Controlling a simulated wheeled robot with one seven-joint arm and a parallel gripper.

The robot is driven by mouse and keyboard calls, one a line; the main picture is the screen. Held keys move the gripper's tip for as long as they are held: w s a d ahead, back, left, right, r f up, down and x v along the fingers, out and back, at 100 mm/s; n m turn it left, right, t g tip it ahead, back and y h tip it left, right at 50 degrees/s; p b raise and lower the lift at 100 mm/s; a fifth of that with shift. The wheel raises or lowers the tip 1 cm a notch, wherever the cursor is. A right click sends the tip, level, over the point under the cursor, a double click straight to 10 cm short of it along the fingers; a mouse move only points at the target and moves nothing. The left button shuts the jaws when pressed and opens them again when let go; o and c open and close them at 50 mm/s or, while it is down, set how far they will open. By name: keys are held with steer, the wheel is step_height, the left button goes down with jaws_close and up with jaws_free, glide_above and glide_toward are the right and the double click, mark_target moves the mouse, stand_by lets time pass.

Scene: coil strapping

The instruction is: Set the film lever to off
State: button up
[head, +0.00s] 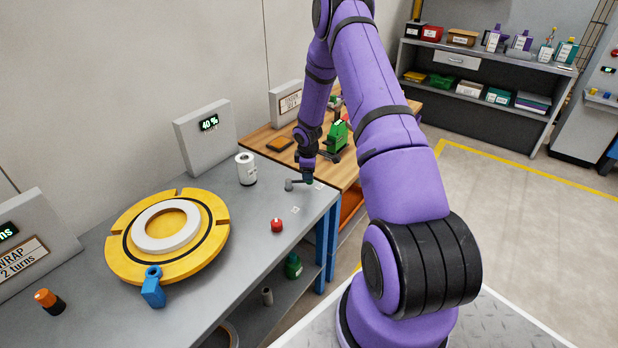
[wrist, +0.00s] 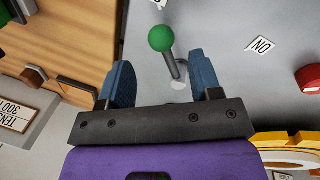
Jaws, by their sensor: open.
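The film lever shows in the wrist view as a green ball knob (wrist: 160,38) on a dark stem with a pale round base. The stem leans toward the top of that picture, toward a label cut off by the edge. The ON label (wrist: 262,46) lies to its right. My gripper (wrist: 162,75) is open, its two blue fingers on either side of the stem in the picture; I see no contact. In the head view my gripper (head: 307,178) is low over the bench's far right corner, beside a small grey part (head: 290,184); the green knob cannot be made out there.
A red button (head: 277,225), a white roll (head: 246,168) and a yellow turntable (head: 118,245) with a pale ring stand on the grey bench. A 40 % display box (head: 205,135) stands behind. A wooden table (head: 345,172) adjoins the bench.

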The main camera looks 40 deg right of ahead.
steer(key=shift+s+a+r, duration=0.1)
steer(key=shift+a+r, duration=0.05)
steer(key=shift+r, duration=0.75)
steer(key=shift+s+a+r, duration=0.1)
steer(key=shift+s+r, duration=0.05)
steer(key=shift+r, duration=0.75)
steer(key=shift+s+a+r, duration=0.1)
steer(key=shift+a+r, duration=0.05)
steer(key=shift+r, duration=0.75)
steer(key=s+a+r+m+t, duration=0.1)
steer(key=s+a+r, duration=0.3)
steer(key=r, duration=0.6)
steer(key=s+a+r+m+h, duration=0.1)
steer(key=a+r+m, duration=0.1)
steer(key=a+r, duration=0.65)
steer(key=s+a+r+m+t, duration=0.1)
steer(key=s+a+r, duration=0.15)
steer(key=r, duration=0.95)
steer(key=s+a+r+m, duration=0.2)
steer(key=s+a+r, duration=0.6)
steer(key=s+r, duration=0.3)
steer(key=s+a+m+t+y, duration=0.1)
steer(key=s+a, duration=0.2)
steer(key=s, duration=0.5)
steer(key=s+a+r+m+y, duration=0.1)
steer(key=s+a, duration=0.2)
steer(key=s, duration=0.5)
steer(key=shift+t+y, duration=0.3)
steer(key=shift+t, duration=0.1)
